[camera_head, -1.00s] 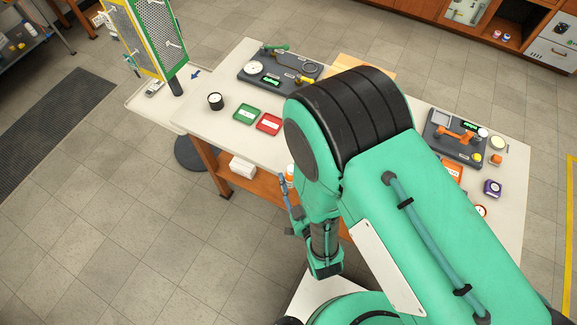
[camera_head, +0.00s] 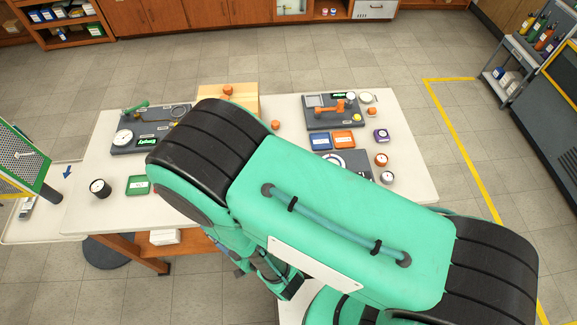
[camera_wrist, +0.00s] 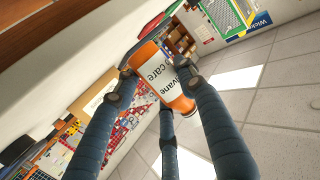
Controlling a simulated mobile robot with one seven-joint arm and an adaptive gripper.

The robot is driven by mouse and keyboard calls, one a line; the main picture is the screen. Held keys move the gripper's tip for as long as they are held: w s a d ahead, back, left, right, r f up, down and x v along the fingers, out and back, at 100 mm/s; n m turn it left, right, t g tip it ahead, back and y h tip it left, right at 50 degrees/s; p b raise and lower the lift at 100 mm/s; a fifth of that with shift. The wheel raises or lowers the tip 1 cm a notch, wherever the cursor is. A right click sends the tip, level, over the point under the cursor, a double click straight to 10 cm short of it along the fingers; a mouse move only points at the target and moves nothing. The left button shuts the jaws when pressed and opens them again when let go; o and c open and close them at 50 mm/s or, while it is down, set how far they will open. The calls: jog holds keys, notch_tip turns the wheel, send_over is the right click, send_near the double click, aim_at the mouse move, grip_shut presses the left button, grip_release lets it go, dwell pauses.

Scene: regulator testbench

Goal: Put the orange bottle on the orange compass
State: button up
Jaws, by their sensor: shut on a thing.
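The orange bottle (camera_wrist: 150,62), with a white label, shows in the wrist view between the blue-grey fingers of my gripper (camera_wrist: 158,90). The fingers are shut on it and hold it at a slant, clear of any surface. In the head view my own arm hides the bottle. A small round orange piece (camera_head: 381,159) with a pale face stands on the right part of the table; it looks like the orange compass, but it is too small to be sure. My gripper is low in front of the table, away from it.
The white table (camera_head: 415,185) holds a grey panel with an orange handle (camera_head: 335,110), blue (camera_head: 320,141) and orange (camera_head: 343,140) trays, a purple gauge (camera_head: 381,135) and a grey dial (camera_head: 387,176). My arm crosses the table's front middle.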

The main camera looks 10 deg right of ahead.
jog(key=shift+m+t+h, duration=0.6)
jog(key=shift+t+h, duration=0.1)
jog(key=w+d, duration=0.5)
jog(key=w, duration=0.1)
jog(key=w+d, duration=0.6)
jog(key=shift+w+d+r+b, duration=0.1)
jog(key=shift+w+d+b, duration=0.1)
jog(key=shift+b, duration=0.1)
jog(key=w+d+h, duration=0.1)
jog(key=d, duration=0.9)
jog(key=w+d+r+m+t+b, duration=0.1)
jog(key=d, duration=1)
jog(key=w+d+r+m+h, duration=0.1)
jog(key=w+d, duration=0.1)
jog(key=d, duration=0.8)
jog(key=shift+d+t+h, duration=0.3)
jog(key=shift+d, duration=0.05)
jog(key=s+d+m+h, duration=0.1)
jog(key=s+d, duration=0.7)
jog(key=d, duration=0.5)
jog(key=shift+s+d+r+t+b, duration=0.15)
jog(key=shift+s+r+t+b, duration=0.1)
jog(key=shift+r+t+b, duration=0.15)
